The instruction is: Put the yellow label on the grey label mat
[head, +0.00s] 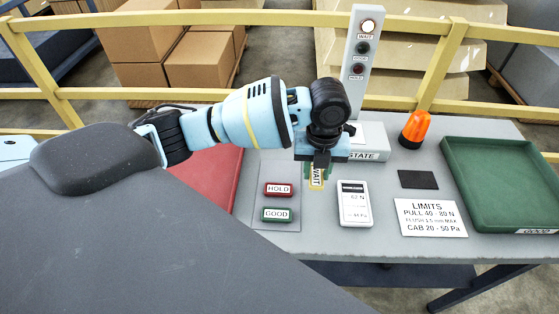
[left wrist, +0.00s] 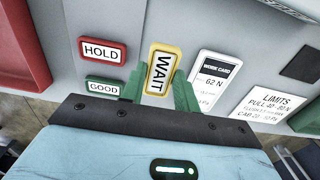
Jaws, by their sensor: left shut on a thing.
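The yellow label (head: 317,178), marked WAIT, is between the green fingers of my left gripper (head: 316,172), which is shut on it. The left wrist view shows the label (left wrist: 160,70) tilted between the fingers of that gripper (left wrist: 160,88). The grey label mat (head: 252,190) lies on the table just left of the gripper. The red HOLD label (head: 279,190) and the green GOOD label (head: 277,215) lie on it, one above the other. I cannot tell the label's exact height above the table. My right gripper is not in view.
A work card device (head: 354,204) lies right of the gripper, beside a LIMITS card (head: 430,218) and a dark pad (head: 418,179). A signal post (head: 362,60), an orange beacon (head: 415,130), a green tray (head: 500,170) and a red tray (head: 210,175) stand around.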

